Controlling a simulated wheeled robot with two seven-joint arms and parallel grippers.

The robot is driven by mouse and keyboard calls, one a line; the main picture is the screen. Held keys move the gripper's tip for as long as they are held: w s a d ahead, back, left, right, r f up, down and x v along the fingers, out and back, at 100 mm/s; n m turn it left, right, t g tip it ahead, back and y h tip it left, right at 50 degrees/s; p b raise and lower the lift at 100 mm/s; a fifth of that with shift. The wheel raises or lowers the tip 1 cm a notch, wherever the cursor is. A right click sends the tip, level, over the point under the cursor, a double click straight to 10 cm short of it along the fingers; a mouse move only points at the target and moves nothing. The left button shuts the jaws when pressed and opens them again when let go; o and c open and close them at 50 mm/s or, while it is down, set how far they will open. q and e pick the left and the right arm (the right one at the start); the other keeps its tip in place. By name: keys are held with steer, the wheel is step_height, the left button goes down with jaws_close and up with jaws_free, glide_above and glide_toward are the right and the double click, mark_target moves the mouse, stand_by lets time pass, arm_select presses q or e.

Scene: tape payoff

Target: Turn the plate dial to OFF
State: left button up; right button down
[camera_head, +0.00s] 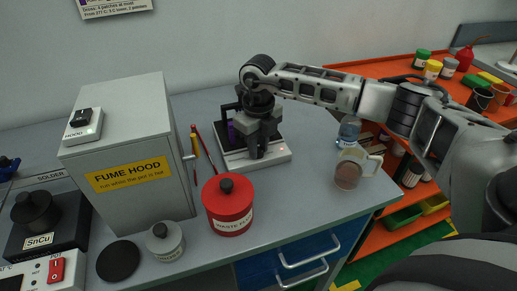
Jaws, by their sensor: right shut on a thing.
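A plate unit with a white base (230,160) and a dark top stands on the bench right of the fume hood. My right arm comes in from the right, and its gripper (259,153) points down at the front of this unit. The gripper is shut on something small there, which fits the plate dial. Its fingers hide the dial, so its setting and any OFF mark cannot be read. A purple item shows behind the gripper, partly covered by it. My left gripper is not in view.
The fume hood (125,150), a red waste canister (228,207) and a small grey jar (165,243) stand left and in front. A glass beaker (349,172) and bottle (349,132) stand right. An orange shelf cart (400,66) is behind my right arm.

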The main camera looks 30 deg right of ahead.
steer(key=shift+n+b, duration=0.75)
steer(key=shift+n, duration=1.25)
steer(key=shift+r, duration=0.1)
steer(key=c, duration=1.2)
jaws_free()
